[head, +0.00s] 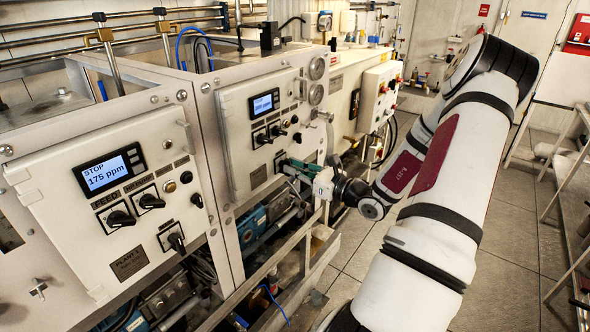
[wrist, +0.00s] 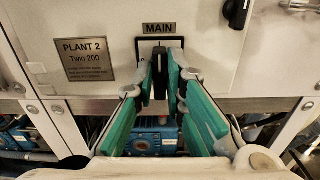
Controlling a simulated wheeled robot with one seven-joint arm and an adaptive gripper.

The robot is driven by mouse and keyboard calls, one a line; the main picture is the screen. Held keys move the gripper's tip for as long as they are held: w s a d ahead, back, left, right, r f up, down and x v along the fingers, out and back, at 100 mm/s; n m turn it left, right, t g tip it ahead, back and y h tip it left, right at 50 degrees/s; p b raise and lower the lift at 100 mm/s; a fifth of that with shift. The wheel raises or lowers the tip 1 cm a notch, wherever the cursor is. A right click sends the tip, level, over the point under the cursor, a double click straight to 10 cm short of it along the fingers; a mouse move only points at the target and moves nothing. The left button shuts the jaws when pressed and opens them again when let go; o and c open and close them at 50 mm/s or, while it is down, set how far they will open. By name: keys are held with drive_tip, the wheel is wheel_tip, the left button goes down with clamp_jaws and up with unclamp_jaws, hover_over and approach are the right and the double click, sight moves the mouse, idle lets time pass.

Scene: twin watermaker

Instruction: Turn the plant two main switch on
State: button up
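The plant two main switch (wrist: 160,72) is a black knob with its handle upright, on a black-framed plate under the label MAIN (wrist: 159,29) in the wrist view. The PLANT 2 nameplate (wrist: 86,60) is to its left. My gripper (wrist: 163,78) has teal finger pads, one on each side of the knob. The fingers look open, with narrow gaps beside the knob; contact is hard to tell. In the head view my gripper (head: 290,168) is at the lower right of the farther panel (head: 238,110) and hides the switch.
The nearer plant one panel (head: 85,220) has several black knobs and a display reading STOP. The farther panel's display (head: 263,103) is lit. Another black knob (wrist: 237,12) is right of the main switch. Pumps and pipes lie below the panels.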

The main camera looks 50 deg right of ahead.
drive_tip(key=o, duration=0.3)
drive_tip(key=shift+s, duration=0.1)
drive_tip(key=s, duration=1.1)
drive_tip(key=shift+s+d, duration=0.4)
drive_tip(key=shift+d, duration=0.05)
